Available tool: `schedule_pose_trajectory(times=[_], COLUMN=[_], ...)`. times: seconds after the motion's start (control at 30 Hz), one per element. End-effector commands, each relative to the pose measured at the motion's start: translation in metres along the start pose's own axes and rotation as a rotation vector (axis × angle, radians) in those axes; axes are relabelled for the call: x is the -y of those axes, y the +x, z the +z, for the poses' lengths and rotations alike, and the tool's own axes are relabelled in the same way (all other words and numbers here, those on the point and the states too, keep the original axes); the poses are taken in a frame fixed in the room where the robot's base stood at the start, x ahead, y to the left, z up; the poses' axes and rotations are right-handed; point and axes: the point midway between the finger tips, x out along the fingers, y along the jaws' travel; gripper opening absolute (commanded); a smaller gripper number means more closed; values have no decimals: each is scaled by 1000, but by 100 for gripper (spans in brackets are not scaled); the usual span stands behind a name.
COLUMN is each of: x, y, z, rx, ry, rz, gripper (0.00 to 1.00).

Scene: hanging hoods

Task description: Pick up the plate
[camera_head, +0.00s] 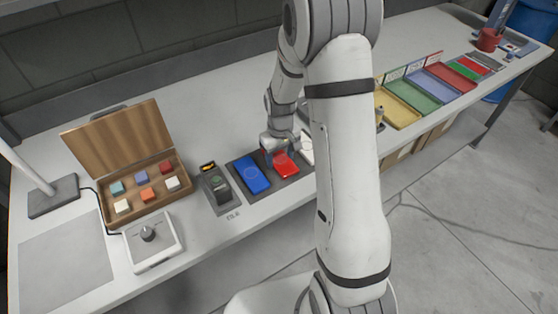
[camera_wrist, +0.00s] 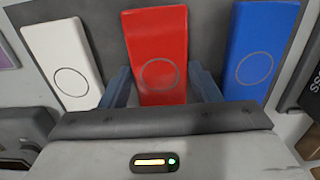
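A red plate (camera_wrist: 158,45) with a thin ring mark lies between my gripper's two blue-grey fingers in the wrist view. My gripper (camera_wrist: 160,85) is open around it, one finger close along each long side; a narrow gap seems to show by each finger. In the head view, my gripper (camera_head: 281,152) points down over the red plate (camera_head: 286,169), partly hiding it. A blue plate (camera_head: 251,174) lies left of it, and a white plate (camera_head: 307,147) to its right is mostly hidden by my arm. The wrist view shows the white plate (camera_wrist: 62,62) left and the blue plate (camera_wrist: 262,50) right.
A grey mat (camera_head: 279,194) lies under the plates. A small dark device (camera_head: 216,188) stands left of it. Further left are an open wooden box (camera_head: 146,205) of coloured cubes and a knob unit (camera_head: 152,240). Coloured trays (camera_head: 415,92) stand at right.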

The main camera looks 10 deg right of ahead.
Motion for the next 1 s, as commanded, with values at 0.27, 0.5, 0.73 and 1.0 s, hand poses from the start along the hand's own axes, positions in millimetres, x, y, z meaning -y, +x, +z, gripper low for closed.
schedule_pose_trajectory(times=[0.27, 0.5, 0.73, 1.0], x=[0, 0, 0, 0], y=[0, 0, -15, -68], z=[0, 0, -1, -2], rx=[0, 0, -4, -6], ry=[-1, -1, -1, -2], rz=[0, 0, 1, 2], gripper=[33, 26, 25, 25])
